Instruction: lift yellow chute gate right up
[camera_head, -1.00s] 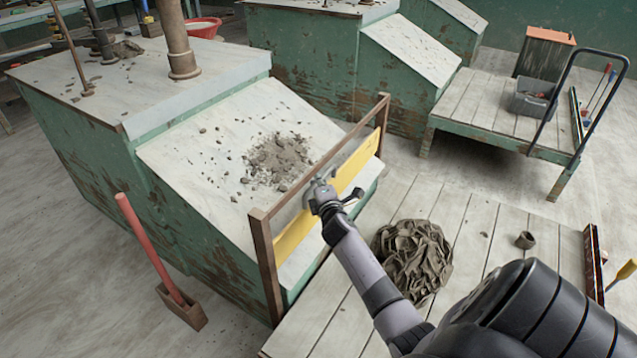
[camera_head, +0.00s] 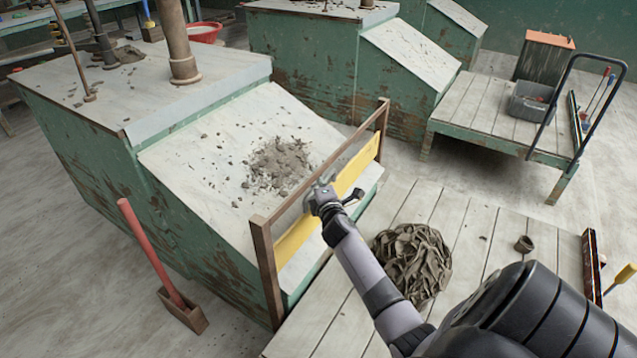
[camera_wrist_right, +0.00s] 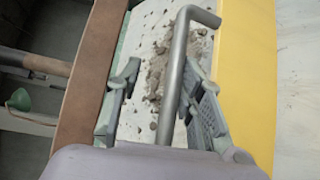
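The yellow chute gate (camera_head: 345,181) stands between two brown wooden posts across the low end of the sloped chute (camera_head: 222,165). A wooden bar runs above it. The gate also shows as a yellow strip in the right wrist view (camera_wrist_right: 249,75). A bent grey handle (camera_wrist_right: 180,62) runs between the fingers of my right gripper (camera_wrist_right: 164,75), nearer the right finger. A gap shows between the handle and the left finger, so the gripper is open around it. In the head view my right gripper (camera_head: 319,194) is at the gate's middle, its fingers small. My left gripper is out of view.
Clay crumbs (camera_head: 279,164) lie on the chute. A crumpled clay heap (camera_head: 413,262) sits on the plank platform (camera_head: 340,325) below the gate, beside my right arm. A red-handled tool (camera_head: 150,253) stands at the left. A cart (camera_head: 500,120) is at the back right.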

